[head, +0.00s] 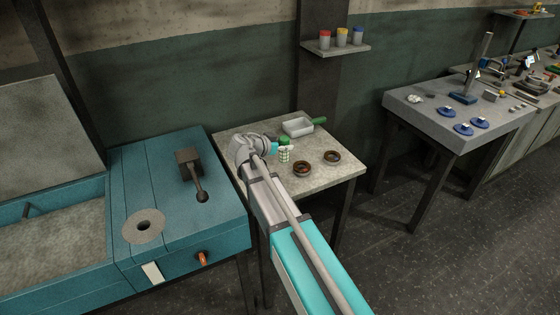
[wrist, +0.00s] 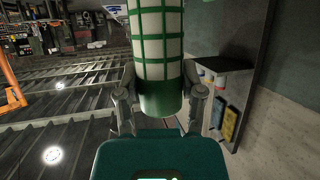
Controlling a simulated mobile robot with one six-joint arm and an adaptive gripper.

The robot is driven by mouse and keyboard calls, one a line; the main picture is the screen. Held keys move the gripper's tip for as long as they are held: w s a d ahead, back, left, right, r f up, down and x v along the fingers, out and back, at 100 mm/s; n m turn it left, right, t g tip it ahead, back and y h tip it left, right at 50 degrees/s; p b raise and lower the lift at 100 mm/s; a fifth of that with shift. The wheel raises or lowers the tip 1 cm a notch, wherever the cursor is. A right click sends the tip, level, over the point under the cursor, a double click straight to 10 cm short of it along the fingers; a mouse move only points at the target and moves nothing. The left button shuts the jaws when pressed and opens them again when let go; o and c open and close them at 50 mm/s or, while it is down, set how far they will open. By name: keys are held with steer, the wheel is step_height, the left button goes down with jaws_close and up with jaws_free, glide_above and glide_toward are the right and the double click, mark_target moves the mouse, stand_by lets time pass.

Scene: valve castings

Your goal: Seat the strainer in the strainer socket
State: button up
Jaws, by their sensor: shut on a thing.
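The strainer is a white cylinder with a green grid and a solid green end band. It fills the upper middle of the wrist view (wrist: 160,50) and shows small over the small table in the head view (head: 285,156). My gripper (wrist: 160,103) is shut on it, with one finger on each side near the green band. In the head view my gripper (head: 276,147) is partly hidden by my own arm. The strainer looks upright there; whether it touches the tabletop I cannot tell. No strainer socket can be told for certain in either view.
The small table (head: 235,140) also bears two dark round rings, one nearer (head: 303,169) and one farther right (head: 332,157), and a pale tray (head: 298,126) with a green-handled thing beside it. A teal bench (head: 215,225) with a lever stands left. A grey table (head: 420,110) stands right.

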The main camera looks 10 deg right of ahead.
steer(key=shift+w+d+f+b, duration=0.1)
steer(key=shift+w+f+b, duration=1.1)
steer(key=shift+f, duration=0.3)
steer(key=shift+w, duration=0.1)
steer(key=shift+w+f+b, duration=0.2)
steer(key=shift+f+b, duration=0.8)
steer(key=shift+w+f+b, duration=0.15)
steer(key=shift+f+b, duration=0.8)
steer(key=shift+f, duration=0.05)
steer(key=shift+f, duration=0.1)
steer(key=o, duration=1.2)
